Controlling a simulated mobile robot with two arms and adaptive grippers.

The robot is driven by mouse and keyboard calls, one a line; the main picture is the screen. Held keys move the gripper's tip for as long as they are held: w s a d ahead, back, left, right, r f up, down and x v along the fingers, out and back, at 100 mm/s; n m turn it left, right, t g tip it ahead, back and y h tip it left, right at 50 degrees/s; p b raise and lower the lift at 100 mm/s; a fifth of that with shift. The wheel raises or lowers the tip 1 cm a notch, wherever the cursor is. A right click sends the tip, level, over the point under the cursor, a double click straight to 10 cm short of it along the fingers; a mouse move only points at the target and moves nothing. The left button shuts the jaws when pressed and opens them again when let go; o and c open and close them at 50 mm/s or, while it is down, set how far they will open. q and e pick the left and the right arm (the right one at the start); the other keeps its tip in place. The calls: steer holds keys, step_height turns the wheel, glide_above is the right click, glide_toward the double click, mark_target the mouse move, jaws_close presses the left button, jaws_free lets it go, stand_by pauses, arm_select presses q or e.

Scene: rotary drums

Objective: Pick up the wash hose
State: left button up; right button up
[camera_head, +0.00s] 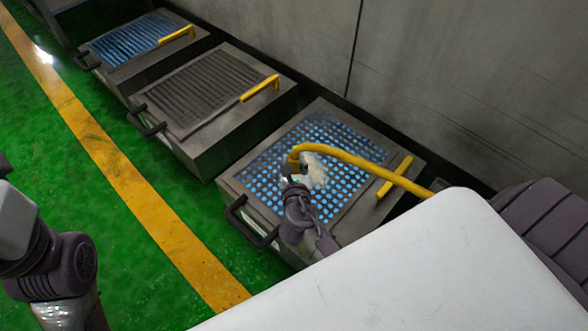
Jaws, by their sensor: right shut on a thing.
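The yellow wash hose (358,162) stretches over the nearest drum unit, from a bent end on the left to the right, where my white body hides the rest. My right gripper (292,173) is at the hose's bent end and shut on it, above the perforated plate. A whitish patch (316,172) shows beside the gripper; I cannot tell what it is. The fingers are small and partly merged with the hose end. My left arm shows at the lower left, but its gripper is out of view.
The nearest unit (392,147) has a blue-lit perforated top, a black front handle (252,226) and a yellow bar (394,177). Two similar units (215,130) (138,66) stand farther back along the grey wall (440,70). Green floor with a yellow line (112,160) lies clear at left.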

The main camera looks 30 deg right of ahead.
jaws_close()
steer(key=shift+r, duration=0.1)
